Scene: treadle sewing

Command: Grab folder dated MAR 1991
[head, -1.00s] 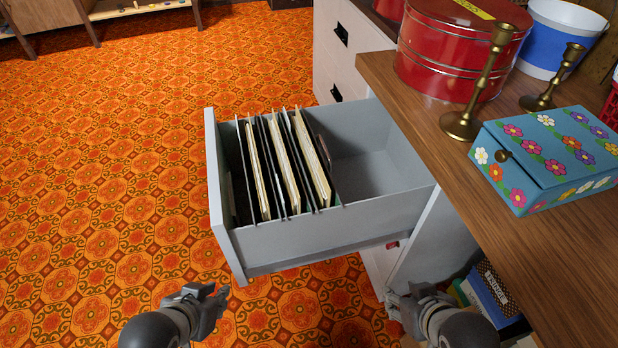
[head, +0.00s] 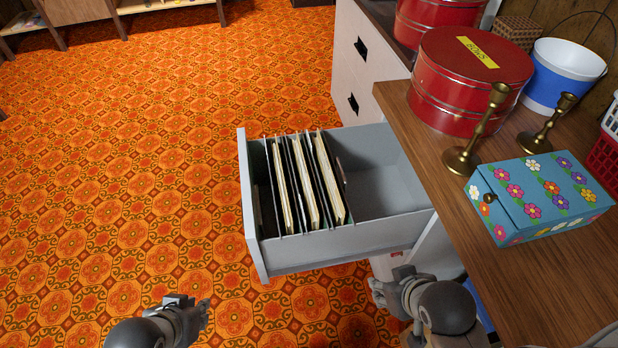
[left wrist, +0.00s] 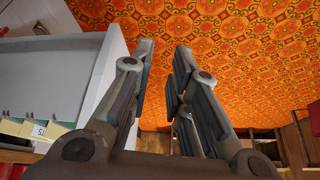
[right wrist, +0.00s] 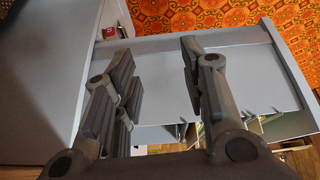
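An open grey drawer (head: 345,240) holds several upright hanging folders with cream papers (head: 305,190) in its left part. No date is readable, so I cannot tell which folder is MAR 1991. In the left wrist view, pale folder tabs (left wrist: 38,130) with tiny marks show inside the drawer. My left gripper (head: 203,312) is open and empty over the floor, in front and left of the drawer; its parted fingers show in the left wrist view (left wrist: 163,52). My right gripper (head: 380,288) is near the drawer's front right side; its fingers are open and empty in the right wrist view (right wrist: 158,52).
A wooden desktop (head: 425,165) to the right bears a red tin (head: 470,85), brass candlesticks (head: 468,155), a blue flowered box (head: 540,195) and a blue and white bucket (head: 562,75). The drawer's right part is empty. Patterned orange floor (head: 120,190) lies clear to the left.

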